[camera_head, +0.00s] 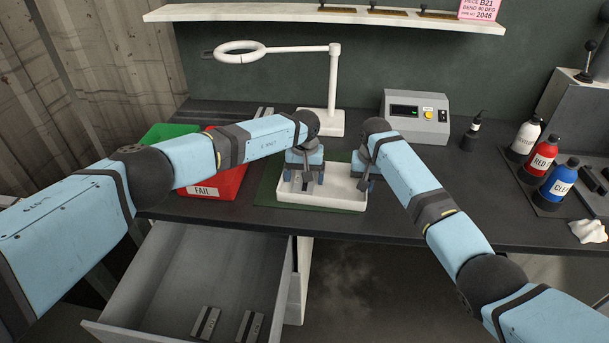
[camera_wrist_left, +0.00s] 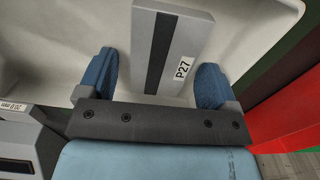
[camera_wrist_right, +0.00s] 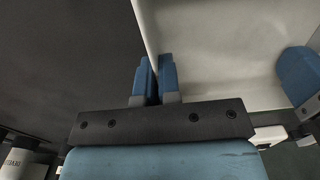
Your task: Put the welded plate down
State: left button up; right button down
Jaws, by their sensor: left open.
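The welded plate (camera_wrist_left: 190,45), a grey piece with a dark stripe and a "P27" label, lies in the white tray (camera_head: 322,202), seemingly on its floor. My left gripper (camera_head: 302,184) points down into the tray. In the left wrist view its fingers (camera_wrist_left: 155,84) are wide open, one on each side of the plate with clear gaps. In the head view the gripper mostly hides the plate. My right gripper (camera_head: 363,181) is at the tray's right end. In the right wrist view its fingers (camera_wrist_right: 157,82) are close together with the tray's wall (camera_wrist_right: 148,28) between them.
The tray sits on a green mat (camera_head: 268,191). A red "FAIL" bin (camera_head: 228,184) and a green bin (camera_head: 163,134) stand left. A ring lamp (camera_head: 333,90) and a grey meter (camera_head: 415,115) stand behind, several bottles right. The open drawer (camera_head: 190,270) below holds two metal pieces.

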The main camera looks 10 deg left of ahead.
pick_arm(q)
notch_tip(320, 180, up, 12)
jog(key=shift+r, duration=0.15)
dwell(0.4)
pick_arm(e)
jog(key=c, duration=1.2)
grip_release()
jog(key=shift+c, duration=0.2)
